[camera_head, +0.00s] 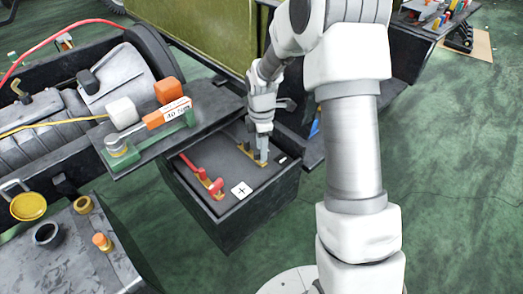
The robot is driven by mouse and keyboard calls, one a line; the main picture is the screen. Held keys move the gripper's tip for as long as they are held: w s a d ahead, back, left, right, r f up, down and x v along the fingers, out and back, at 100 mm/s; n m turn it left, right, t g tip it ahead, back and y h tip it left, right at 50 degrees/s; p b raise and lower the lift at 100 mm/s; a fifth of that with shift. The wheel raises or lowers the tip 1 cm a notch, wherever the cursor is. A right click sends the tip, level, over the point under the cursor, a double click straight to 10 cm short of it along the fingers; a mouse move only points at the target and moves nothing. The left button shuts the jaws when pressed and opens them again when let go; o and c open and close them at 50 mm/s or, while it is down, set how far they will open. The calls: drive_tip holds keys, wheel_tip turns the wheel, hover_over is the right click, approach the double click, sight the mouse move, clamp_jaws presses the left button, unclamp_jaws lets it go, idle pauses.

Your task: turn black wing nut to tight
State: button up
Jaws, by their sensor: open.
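My gripper (263,153) points down over the right part of a dark battery-like box (220,228). Its fingertips are at a small brass-coloured bracket (250,153) on the box top. The black wing nut cannot be made out; it may be hidden by the fingers or too small and dark to see. I cannot tell whether the fingers touch anything. On the left of the box top is a red clamp (206,183) with a red lead. A white plus label (242,190) lies near the front corner.
An engine (50,120) stands at the left. Green floor is open at right.

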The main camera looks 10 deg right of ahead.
drive_tip(key=shift+f, duration=0.15)
clamp_jaws()
